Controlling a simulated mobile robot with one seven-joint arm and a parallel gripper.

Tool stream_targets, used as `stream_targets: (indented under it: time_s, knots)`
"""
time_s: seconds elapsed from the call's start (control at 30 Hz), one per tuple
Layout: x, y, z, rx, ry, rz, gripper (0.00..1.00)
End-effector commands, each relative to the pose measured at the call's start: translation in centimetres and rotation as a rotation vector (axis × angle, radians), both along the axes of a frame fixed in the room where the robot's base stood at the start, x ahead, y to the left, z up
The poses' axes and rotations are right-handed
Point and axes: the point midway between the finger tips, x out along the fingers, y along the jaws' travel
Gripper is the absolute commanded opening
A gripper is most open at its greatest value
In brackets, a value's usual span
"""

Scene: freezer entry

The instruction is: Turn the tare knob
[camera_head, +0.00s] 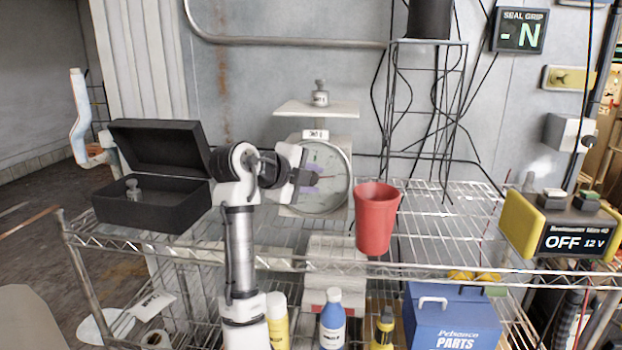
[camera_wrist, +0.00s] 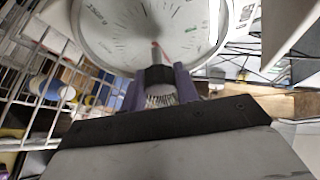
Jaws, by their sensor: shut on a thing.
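The scale has a round white dial (camera_head: 325,165) with a pale pan (camera_head: 318,108) above it. It stands at the back middle of the wire shelf. In the wrist view the dial (camera_wrist: 150,22) fills the top middle, with a short red pointer near its lower part. The tare knob (camera_wrist: 160,97) is ribbed and grey and sits just below the dial there. My gripper (camera_wrist: 161,80) has one purple finger on each side of the knob and is shut on it. In the head view my gripper (camera_head: 308,184) is at the dial's front and hides the knob.
A metal weight (camera_head: 320,97) stands on the pan. An open black case (camera_head: 150,208) with another weight (camera_head: 133,191) is at left. A red cup (camera_head: 375,220) stands close right of the dial. A yellow-black power unit (camera_head: 560,225) is at far right.

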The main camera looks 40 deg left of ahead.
Motion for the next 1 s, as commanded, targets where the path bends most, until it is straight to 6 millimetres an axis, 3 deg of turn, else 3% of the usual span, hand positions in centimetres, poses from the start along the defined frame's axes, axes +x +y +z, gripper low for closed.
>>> stream_targets:
  time_s: [0.1,0.13,0.3,0.67,1.0]
  knots:
    - [0.0,0.0,-0.1,-0.002,0.002,0.001,0.08]
    - [0.0,0.0,-0.1,-0.002,0.002,0.001,0.33]
    - [0.0,0.0,-0.1,-0.002,0.001,0.001,0.52]
    - [-0.6,0.1,0.3,0.0,-0.002,0.002,0.52]
    - [-6.9,0.3,3.1,0.002,-0.003,0.004,0.52]
